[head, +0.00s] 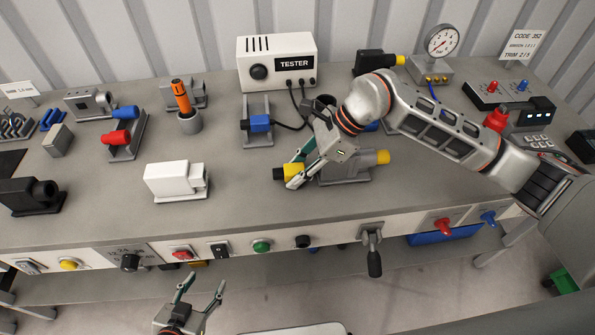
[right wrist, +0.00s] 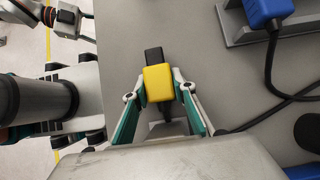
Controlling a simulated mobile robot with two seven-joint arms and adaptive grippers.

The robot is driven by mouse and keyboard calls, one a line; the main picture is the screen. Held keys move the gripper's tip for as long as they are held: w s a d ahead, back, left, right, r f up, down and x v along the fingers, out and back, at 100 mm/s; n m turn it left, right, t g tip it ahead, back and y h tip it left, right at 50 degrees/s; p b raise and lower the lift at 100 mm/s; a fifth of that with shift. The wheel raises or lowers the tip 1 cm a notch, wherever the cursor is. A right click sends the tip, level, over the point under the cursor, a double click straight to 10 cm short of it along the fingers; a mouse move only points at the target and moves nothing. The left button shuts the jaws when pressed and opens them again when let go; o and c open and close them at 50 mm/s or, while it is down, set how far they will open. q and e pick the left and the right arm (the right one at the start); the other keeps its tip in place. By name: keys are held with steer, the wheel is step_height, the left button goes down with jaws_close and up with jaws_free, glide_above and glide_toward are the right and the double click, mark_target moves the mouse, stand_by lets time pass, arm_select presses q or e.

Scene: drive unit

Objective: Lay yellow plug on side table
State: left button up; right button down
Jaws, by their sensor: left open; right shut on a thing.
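The yellow plug (head: 289,172), with a dark tip, is between the fingers of my right gripper (head: 296,168), left of a grey socket unit (head: 343,168) near the bench's front edge. In the right wrist view the plug (right wrist: 158,83) sits between both fingertips of the gripper (right wrist: 160,92), its dark tip pointing away. I cannot tell how far it is above the bench. My left gripper (head: 201,286) is open and empty, in front of and below the bench edge. I cannot make out a separate side table for certain.
A white block (head: 175,182) stands left of the plug. A blue connector (head: 259,123) with a black cable lies behind it, in front of the tester box (head: 277,62). A lever (head: 373,255) sticks out of the front panel. Bare bench lies between the white block and my right gripper.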

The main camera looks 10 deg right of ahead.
steer(key=shift+s+d+f, duration=0.1)
steer(key=shift+s+f, duration=0.1)
steer(key=shift+f, duration=0.65)
steer(key=shift+s+d+f, duration=0.1)
steer(key=shift+s+f, duration=0.05)
steer(key=shift+f, duration=0.65)
steer(key=c, duration=1.6)
jaws_free()
steer(key=shift+a, duration=0.1)
steer(key=shift+w+a+f, duration=0.1)
steer(key=shift+w+a, duration=0.05)
steer(key=shift+w+d+r, duration=0.1)
steer(key=shift+d+r, duration=0.25)
steer(key=shift+r, duration=0.15)
steer(key=v, duration=0.4)
steer(key=a+v, duration=0.1)
steer(key=v, duration=0.2)
steer(key=r+v, duration=0.1)
steer(key=v, duration=0.3)
steer(key=shift+w+r, duration=0.25)
steer(key=shift+w, duration=0.15)
steer(key=shift+d+r, duration=0.1)
steer(key=shift+r, duration=0.5)
